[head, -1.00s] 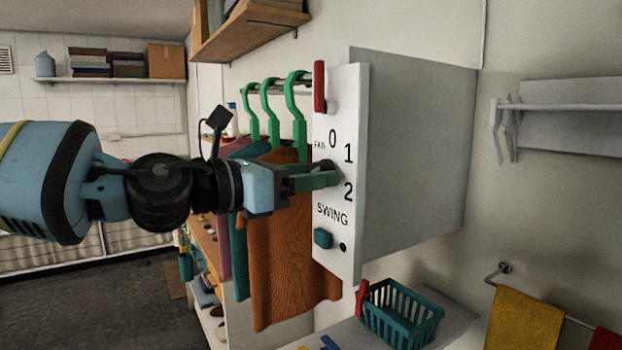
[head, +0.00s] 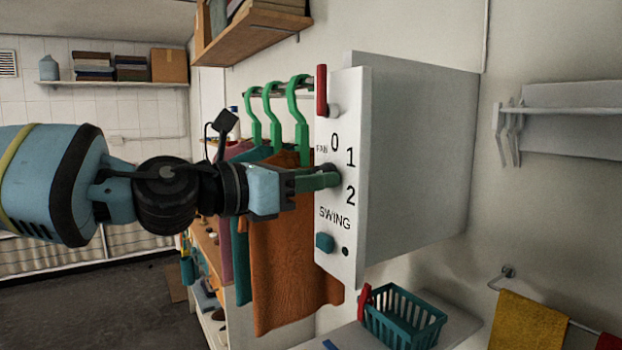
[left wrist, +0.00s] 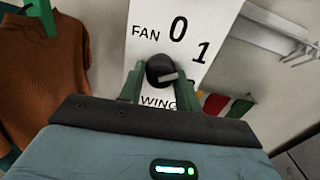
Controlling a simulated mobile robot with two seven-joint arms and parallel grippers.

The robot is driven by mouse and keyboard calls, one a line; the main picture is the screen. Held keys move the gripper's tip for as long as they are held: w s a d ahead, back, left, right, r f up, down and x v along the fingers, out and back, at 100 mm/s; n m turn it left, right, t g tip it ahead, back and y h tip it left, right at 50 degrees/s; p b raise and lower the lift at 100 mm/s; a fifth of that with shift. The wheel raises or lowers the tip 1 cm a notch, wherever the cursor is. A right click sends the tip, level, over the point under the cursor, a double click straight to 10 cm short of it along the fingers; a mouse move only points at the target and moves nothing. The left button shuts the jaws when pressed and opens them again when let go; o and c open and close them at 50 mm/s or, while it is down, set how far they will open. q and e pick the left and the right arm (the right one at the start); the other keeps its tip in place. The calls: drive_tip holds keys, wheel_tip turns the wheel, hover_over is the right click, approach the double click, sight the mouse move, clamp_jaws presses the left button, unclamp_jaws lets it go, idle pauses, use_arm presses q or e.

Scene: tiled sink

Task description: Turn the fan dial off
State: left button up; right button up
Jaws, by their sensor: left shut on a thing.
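The fan dial (left wrist: 160,70) is a dark round knob on the white front panel (head: 337,225) of a wall box. The panel carries the words FAN and SWING and the numbers 0, 1 and 2. My left gripper (head: 332,179) is shut on the dial, with one green finger on each side of it in the left wrist view (left wrist: 158,88). In that view the light bar on the dial's face points to the right, roughly below the 1. In the head view the fingers hide much of the dial. My right gripper is not in view.
A red lever (head: 321,90) is at the panel's top and a teal swing knob (head: 324,243) below. Clothes on green hangers (head: 299,110) hang just behind the gripper. A teal basket (head: 402,318) stands on a shelf below the box.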

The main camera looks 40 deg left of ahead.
use_arm(q)
drive_tip(key=n, duration=1.1)
drive_tip(key=shift+d, duration=0.1)
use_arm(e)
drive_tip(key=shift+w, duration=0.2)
use_arm(q)
drive_tip(key=shift+n, duration=0.4)
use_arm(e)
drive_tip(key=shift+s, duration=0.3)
use_arm(q)
drive_tip(key=o, duration=0.9)
drive_tip(key=shift+o, duration=0.4)
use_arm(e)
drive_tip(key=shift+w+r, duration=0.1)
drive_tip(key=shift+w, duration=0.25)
